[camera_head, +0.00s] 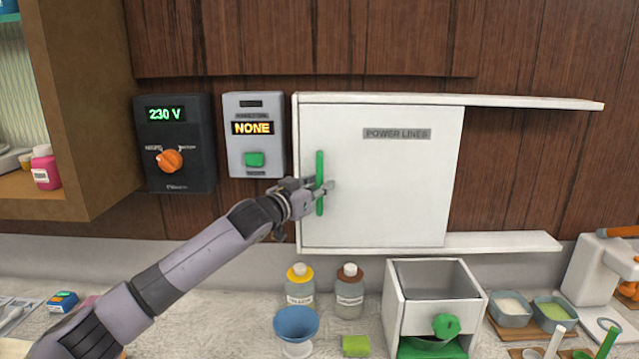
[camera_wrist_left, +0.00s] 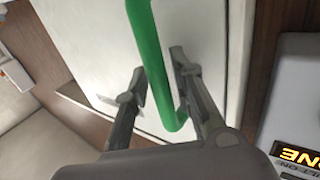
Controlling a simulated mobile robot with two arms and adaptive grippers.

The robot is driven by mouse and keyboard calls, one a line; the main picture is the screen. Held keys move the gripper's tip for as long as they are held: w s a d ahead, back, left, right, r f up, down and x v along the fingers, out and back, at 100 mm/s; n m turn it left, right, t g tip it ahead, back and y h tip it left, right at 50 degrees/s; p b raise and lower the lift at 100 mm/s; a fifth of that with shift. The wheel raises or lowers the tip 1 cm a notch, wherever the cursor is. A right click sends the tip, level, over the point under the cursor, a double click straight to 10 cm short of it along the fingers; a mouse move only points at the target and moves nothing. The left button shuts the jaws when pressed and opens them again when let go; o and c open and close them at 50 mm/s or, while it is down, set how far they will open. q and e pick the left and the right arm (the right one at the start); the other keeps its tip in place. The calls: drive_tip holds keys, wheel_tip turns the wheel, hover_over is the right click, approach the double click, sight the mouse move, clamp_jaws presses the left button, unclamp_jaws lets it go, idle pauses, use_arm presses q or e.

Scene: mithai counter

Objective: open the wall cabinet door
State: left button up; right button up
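The wall cabinet door (camera_head: 385,190) is a white panel labelled "POWER LINES" in the head view. It stands at the left end of the cabinet, between white rails. A green vertical bar handle (camera_head: 320,205) is on its left side. My left gripper (camera_head: 320,188) is at the handle's middle. The door's inside is hidden. My right gripper is not in view.
The white upper rail (camera_head: 535,102) and lower rail (camera_head: 505,243) extend right past the door, with bare wood between them. A grey box reading "NONE" (camera_head: 255,150) is close left of the handle. Bottles, a blue bowl (camera_head: 296,323) and a white bin (camera_head: 398,310) stand below.

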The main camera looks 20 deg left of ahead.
use_arm(q)
drive_tip(key=shift+c, duration=0.4)
clamp_jaws()
idle(0.4)
